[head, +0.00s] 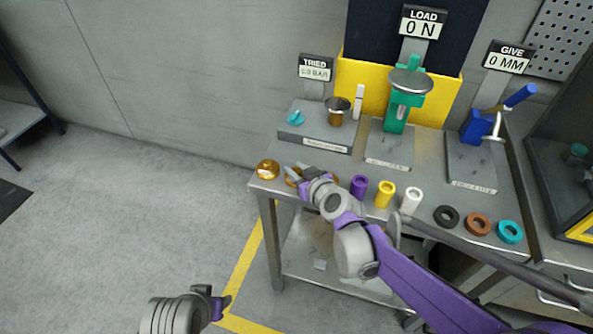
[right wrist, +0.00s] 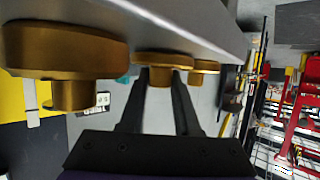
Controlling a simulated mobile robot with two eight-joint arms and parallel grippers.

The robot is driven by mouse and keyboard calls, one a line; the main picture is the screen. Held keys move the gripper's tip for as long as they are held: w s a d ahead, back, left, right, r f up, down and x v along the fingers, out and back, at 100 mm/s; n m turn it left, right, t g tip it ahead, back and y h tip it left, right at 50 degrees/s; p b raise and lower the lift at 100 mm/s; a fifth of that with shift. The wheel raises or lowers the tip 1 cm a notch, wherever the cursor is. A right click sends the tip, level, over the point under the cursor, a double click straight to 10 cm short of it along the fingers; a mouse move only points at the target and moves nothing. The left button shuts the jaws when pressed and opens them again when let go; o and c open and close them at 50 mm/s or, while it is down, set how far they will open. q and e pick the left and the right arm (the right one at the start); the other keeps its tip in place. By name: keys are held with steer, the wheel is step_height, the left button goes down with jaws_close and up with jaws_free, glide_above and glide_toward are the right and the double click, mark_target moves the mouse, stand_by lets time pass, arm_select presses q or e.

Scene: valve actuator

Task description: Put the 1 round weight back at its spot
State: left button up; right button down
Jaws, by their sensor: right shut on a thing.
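Brass round weights stand in a row at the left front of the grey bench. One round weight (head: 268,169) is at the bench's left corner, clear of my gripper. My right gripper (head: 290,170) is shut on the round weight beside it (right wrist: 160,66), with its fingers around the small knob. This held weight is partly hidden by the fingers in the head view. The right wrist view shows a brass weight close by on the left (right wrist: 65,55) and another on the right (right wrist: 206,66). My left gripper (head: 217,303) hangs low over the floor, away from the bench; its jaws are unclear.
Purple (head: 358,186), yellow (head: 385,193) and white (head: 411,200) sleeves stand along the front, then black, brown and teal rings (head: 510,231). Behind are a test block (head: 318,130), a green load stand (head: 402,100) reading 0 N, and a blue-handled gauge (head: 478,128).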

steer(key=shift+f, duration=0.2)
steer(key=c, duration=0.6)
jaws_free()
steer(key=shift+r, duration=0.15)
steer(key=shift+s+d+r, duration=0.1)
steer(key=shift+s+r, duration=0.05)
steer(key=shift+r, duration=0.05)
steer(key=p+v, duration=0.2)
steer(key=v, duration=1)
steer(key=s+d+f+m+g+h, duration=0.1)
steer(key=s+d+f+g+h, duration=0.1)
steer(key=s, duration=0.5)
steer(key=s+d+f+m+g+h, duration=0.2)
steer(key=s+d+f, duration=0.3)
steer(key=s+d, duration=0.1)
steer(key=s+d+f+m+g+h, duration=0.2)
steer(key=s+d+f+g, duration=0.1)
steer(key=s, duration=0.4)
steer(key=shift+s+d+f, duration=0.15)
steer(key=shift+d+f, duration=0.05)
steer(key=shift+d, duration=0.2)
steer(key=shift+s+d+f, duration=0.15)
steer(key=shift+d+f, duration=0.05)
steer(key=shift+d, duration=0.2)
